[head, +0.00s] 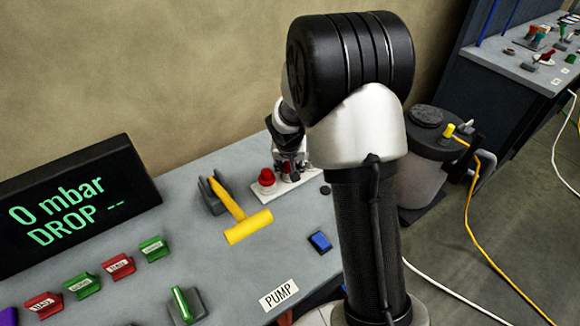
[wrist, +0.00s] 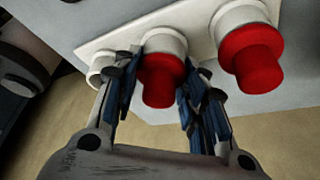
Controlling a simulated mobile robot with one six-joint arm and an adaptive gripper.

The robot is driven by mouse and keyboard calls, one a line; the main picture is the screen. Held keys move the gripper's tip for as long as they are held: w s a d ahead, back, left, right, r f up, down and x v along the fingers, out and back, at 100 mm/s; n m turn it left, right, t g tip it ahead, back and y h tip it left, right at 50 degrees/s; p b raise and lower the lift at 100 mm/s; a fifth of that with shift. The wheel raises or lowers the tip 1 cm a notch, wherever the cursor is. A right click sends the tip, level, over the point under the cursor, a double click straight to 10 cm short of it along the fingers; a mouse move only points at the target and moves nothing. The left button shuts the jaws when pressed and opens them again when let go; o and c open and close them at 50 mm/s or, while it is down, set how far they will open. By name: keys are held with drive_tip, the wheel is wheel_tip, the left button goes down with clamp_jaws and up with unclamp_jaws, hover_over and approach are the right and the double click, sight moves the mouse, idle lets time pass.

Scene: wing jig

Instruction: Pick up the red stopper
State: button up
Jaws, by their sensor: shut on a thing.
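In the wrist view my gripper (wrist: 160,75) has its two dark finger pads on either side of a red stopper (wrist: 162,82) and is shut on it. This stopper sits at a white collar on a white plate (wrist: 200,22); whether it is still seated is hard to tell. A second red stopper (wrist: 251,58) stands free in its own white collar to the right. In the head view one red stopper (head: 267,177) shows on the left of the plate (head: 262,190). My gripper (head: 290,166) is beside it, largely hiding the held stopper.
A yellow T-handle (head: 247,225) lies close to the plate on the grey bench (head: 185,240). A blue block (head: 320,241) and a PUMP label (head: 278,294) are nearer. A display (head: 75,205) reads "0 mbar DROP". A small white fitting (wrist: 98,68) is left of the held stopper.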

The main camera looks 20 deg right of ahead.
wheel_tip(320, 180, up, 23)
drive_tip(key=p, duration=0.8)
idle(0.4)
